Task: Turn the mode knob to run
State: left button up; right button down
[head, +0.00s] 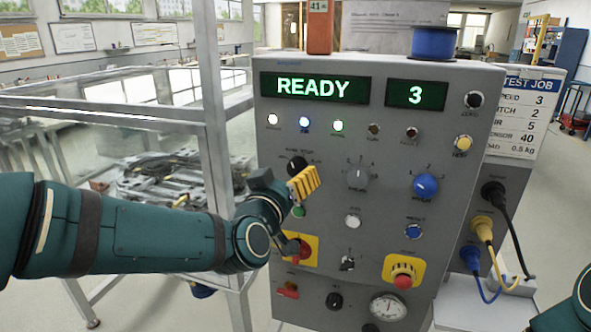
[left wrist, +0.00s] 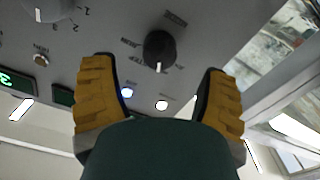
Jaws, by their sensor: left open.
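A black knob (head: 296,163) with a white pointer line sits at the upper left of the grey control panel (head: 320,235). It seems to be the mode knob, but its labels are too small to read surely. My left gripper (head: 304,183) is in front of the panel, just below and right of this knob in the head view. In the left wrist view the open yellow fingers (left wrist: 160,100) stand apart, with the black knob (left wrist: 160,48) beyond them and between their lines. Its pointer aims toward the lamps. I see no contact. My right gripper is out of view.
A grey knob (head: 357,175) and a blue knob (head: 426,186) are to the right. A red emergency button (head: 403,278) is lower right. The display (head: 312,88) reads READY. A metal-framed enclosure (head: 215,130) stands close on the left. Cables (head: 484,232) hang at the right.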

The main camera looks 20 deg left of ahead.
aim_at(295, 170)
pick_arm(q)
jog(key=shift+w+d, duration=0.1)
jog(key=shift+w, duration=2.25)
jog(key=c, duration=1.2)
